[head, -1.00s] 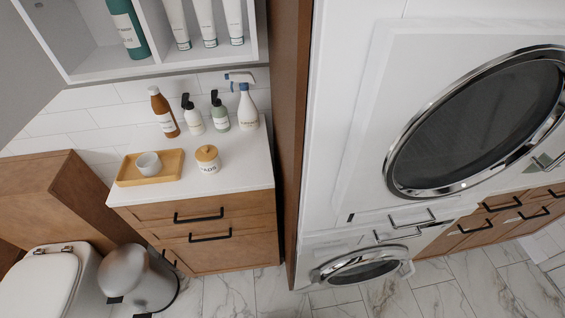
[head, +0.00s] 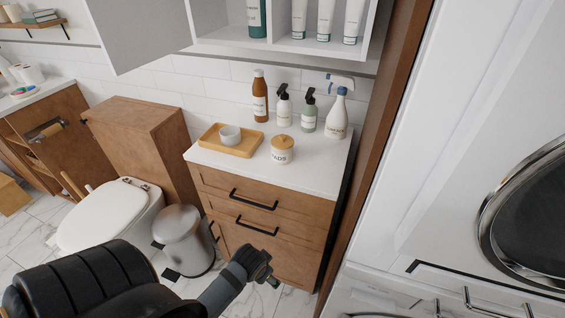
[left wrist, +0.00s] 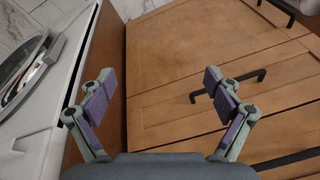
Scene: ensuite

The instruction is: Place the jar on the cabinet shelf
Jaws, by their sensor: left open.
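The jar (head: 282,150) is white with a wooden lid and the letters "PADS". It stands upright on the white countertop (head: 312,178) of the wooden drawer cabinet. The white wall cabinet shelf (head: 275,45) is above the counter, with bottles and tubes standing in it. My left gripper (head: 262,272) is low in front of the drawers, below the jar and apart from it. In the left wrist view my left gripper (left wrist: 155,92) is open and empty, facing the wooden drawer fronts (left wrist: 200,80). My right gripper is not in view.
A brown bottle (head: 260,96), two pump bottles and a spray bottle (head: 336,113) stand behind the jar. A wooden tray (head: 231,141) with a small cup is left of it. A tall washer-dryer unit (head: 480,170) is at the right; a toilet and bin (head: 184,240) are at the left.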

